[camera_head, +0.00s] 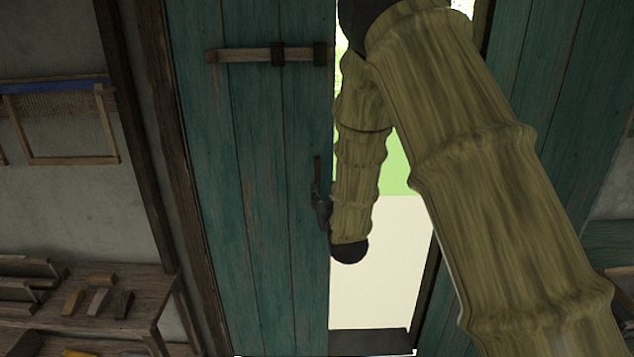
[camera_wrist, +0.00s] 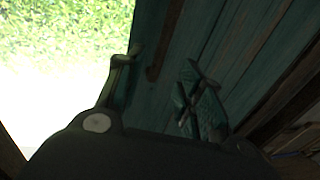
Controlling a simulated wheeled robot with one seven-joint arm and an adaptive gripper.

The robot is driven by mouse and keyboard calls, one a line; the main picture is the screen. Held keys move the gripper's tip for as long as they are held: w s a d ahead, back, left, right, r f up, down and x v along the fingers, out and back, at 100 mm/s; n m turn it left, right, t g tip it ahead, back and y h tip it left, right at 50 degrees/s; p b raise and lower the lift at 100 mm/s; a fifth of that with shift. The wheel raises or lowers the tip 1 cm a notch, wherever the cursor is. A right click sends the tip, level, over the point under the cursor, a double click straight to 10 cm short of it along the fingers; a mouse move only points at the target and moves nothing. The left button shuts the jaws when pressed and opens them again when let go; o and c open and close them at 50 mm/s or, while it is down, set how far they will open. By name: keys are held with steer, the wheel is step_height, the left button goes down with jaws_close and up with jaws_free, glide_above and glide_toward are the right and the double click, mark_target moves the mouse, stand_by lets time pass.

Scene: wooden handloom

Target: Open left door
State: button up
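The left door (camera_head: 255,180) is a tall teal plank door with a wooden bar (camera_head: 245,55) in black brackets near its top. A bright gap shows to its right. A dark upright handle (camera_head: 317,170) is near its right edge. My gripper (camera_head: 321,208) is a small dark shape at that edge, partly hidden by my arm. In the wrist view my gripper (camera_wrist: 160,72) has its two fingers apart, with the teal door (camera_wrist: 215,40) beyond them and a dark handle-like piece (camera_wrist: 165,45) ahead. I cannot tell whether a finger touches the door.
Bright ground and greenery (camera_wrist: 65,45) show outside through the opening. More teal planks (camera_head: 570,90) stand on the right. A wooden bench (camera_head: 145,290) with small wooden blocks is at the lower left, below a wooden frame (camera_head: 70,158) on the wall. My arm crosses the opening.

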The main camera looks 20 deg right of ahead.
mark_target(318, 180)
steer(key=w, duration=0.3)
steer(key=w+p, duration=0.1)
steer(key=w, duration=0.5)
steer(key=shift+w+d, duration=0.1)
steer(key=shift+d, duration=0.3)
jaws_close()
